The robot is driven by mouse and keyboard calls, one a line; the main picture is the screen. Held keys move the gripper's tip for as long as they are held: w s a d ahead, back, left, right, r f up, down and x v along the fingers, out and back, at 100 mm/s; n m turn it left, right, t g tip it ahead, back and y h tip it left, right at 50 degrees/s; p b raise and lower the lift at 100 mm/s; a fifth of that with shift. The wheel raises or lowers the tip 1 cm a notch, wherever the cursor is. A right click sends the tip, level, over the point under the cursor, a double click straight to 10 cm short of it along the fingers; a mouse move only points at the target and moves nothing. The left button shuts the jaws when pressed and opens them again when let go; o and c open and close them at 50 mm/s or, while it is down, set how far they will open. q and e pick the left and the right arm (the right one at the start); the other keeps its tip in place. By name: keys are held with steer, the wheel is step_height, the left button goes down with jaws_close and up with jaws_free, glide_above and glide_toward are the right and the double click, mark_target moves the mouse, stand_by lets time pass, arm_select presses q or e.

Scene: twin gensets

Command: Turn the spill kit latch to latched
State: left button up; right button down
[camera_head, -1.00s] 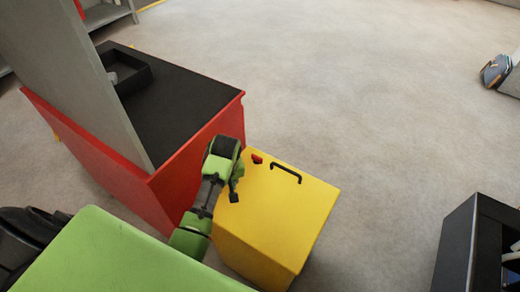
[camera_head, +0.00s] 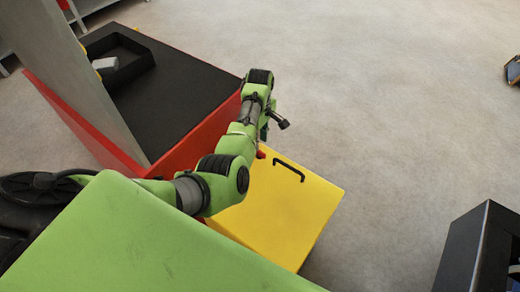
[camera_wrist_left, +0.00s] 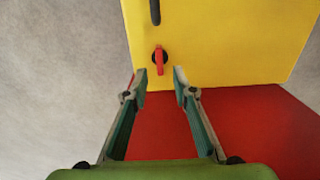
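The spill kit is a yellow box (camera_head: 282,215) with a black bar handle (camera_head: 289,170) on top. The red latch (camera_head: 261,154) is near the edge of its top, partly hidden by my left arm. In the left wrist view the red latch (camera_wrist_left: 159,61) sits on a black round base, its lever lying along the picture's vertical. My left gripper (camera_wrist_left: 160,77) is open and empty, with its two fingers on either side of the line to the latch, apart from it. In the head view the left gripper (camera_head: 267,128) is above the box's far left corner. My right gripper is not in view.
A red cabinet with a black top (camera_head: 165,95) and a black tray (camera_head: 130,72) stands left of the box. A grey panel (camera_head: 75,70) rises beside it. A dark bin (camera_head: 480,250) is at lower right. Open floor lies beyond.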

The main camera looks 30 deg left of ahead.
mark_target(260, 151)
arm_select(q)
step_height(260, 151, down, 6)
steer(key=shift+f+b, duration=0.1)
steer(key=shift+b, duration=0.35)
jaws_close()
